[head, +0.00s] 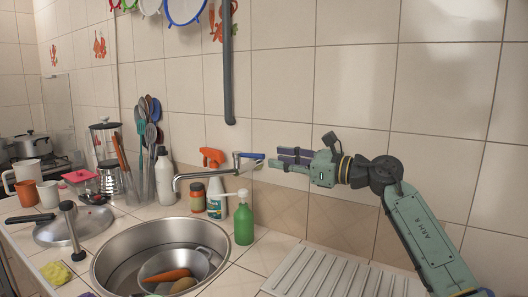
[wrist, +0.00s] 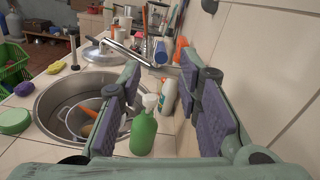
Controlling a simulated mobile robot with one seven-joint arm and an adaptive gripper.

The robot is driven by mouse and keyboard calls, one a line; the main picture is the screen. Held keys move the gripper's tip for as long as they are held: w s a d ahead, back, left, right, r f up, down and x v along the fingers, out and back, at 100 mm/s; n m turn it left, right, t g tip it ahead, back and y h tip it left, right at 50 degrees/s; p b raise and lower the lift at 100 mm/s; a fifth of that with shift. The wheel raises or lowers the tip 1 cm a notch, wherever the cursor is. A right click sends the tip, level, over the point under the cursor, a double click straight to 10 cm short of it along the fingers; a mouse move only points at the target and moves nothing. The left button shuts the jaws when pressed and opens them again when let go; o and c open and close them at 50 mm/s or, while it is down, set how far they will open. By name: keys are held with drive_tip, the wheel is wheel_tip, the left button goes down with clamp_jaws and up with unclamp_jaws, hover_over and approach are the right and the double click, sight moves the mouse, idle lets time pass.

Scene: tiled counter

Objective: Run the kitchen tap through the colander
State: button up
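The metal tap (head: 205,175) comes out of the tiled wall, its spout reaching left over the sink (head: 112,262). Its blue lever (head: 252,156) points right, towards my gripper. No water shows at the spout. The grey colander (head: 196,262) sits in the sink, below the spout, with a carrot (head: 166,275) and a brownish item in it. My gripper (head: 277,160) is just right of the lever, close to the wall. In the wrist view its purple-padded fingers (wrist: 168,100) stand wide apart with nothing between them in grip; the tap (wrist: 128,50) is ahead.
A ribbed drainboard (head: 325,274) lies below my arm. A pan lid (head: 75,228) and a yellow sponge (head: 56,274) are left of the sink.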

sight(263, 157)
drive_tip(key=shift+p+x, duration=0.9)
drive_tip(key=shift+x, duration=2.1)
drive_tip(key=shift+c, duration=0.2)
clamp_jaws()
